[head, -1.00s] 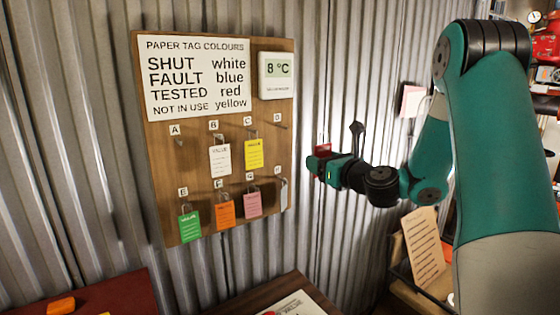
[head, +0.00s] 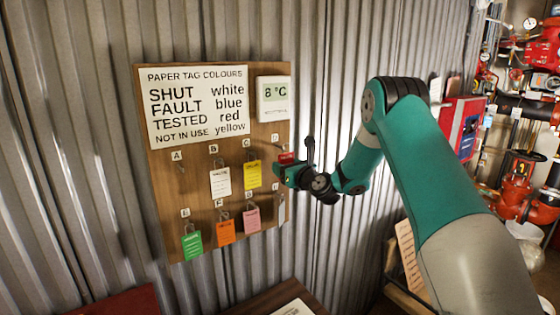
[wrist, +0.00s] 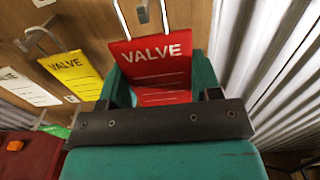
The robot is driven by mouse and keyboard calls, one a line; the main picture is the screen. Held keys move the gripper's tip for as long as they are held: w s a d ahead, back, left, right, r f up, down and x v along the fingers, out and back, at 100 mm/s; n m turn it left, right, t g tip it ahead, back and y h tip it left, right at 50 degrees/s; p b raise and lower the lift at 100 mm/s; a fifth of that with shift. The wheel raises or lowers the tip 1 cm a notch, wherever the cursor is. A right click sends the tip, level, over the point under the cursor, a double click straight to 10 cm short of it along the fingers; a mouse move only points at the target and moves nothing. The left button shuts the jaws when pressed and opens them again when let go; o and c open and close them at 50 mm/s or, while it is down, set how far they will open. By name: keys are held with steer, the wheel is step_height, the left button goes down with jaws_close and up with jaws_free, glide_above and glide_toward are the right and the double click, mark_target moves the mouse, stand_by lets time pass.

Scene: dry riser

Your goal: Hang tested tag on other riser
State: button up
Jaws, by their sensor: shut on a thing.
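My gripper (head: 282,168) is shut on a red paper tag (wrist: 150,54) marked VALVE, which shows between the green jaws in the wrist view. In the head view a bit of the red tag (head: 287,157) shows at the gripper, by the right edge of the tag board near hook D. A metal loop or hook (wrist: 143,12) shows at the tag's top edge; whether it belongs to the tag or the board I cannot tell. The colour chart (head: 196,104) gives red for TESTED. A red riser valve (head: 520,175) stands far right.
The wooden board (head: 165,215) holds white (head: 220,182), yellow (head: 253,175), green (head: 192,245), orange (head: 226,231) and pink (head: 251,221) tags. Hook A (head: 181,166) is bare. The corrugated wall (head: 340,70) is close behind. Red pipework and a red cabinet (head: 462,128) are at right.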

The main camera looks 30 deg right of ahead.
steer(key=shift+w+a+f+p, duration=0.1)
steer(key=shift+w+f+p, duration=0.2)
steer(key=shift+w+p, duration=0.5)
steer(key=shift+w+f+p, duration=0.25)
steer(key=shift+w+p, duration=0.4)
steer(key=shift+w, duration=0.15)
steer(key=shift+f, duration=0.25)
steer(key=o, duration=0.9)
steer(key=shift+o, duration=0.2)
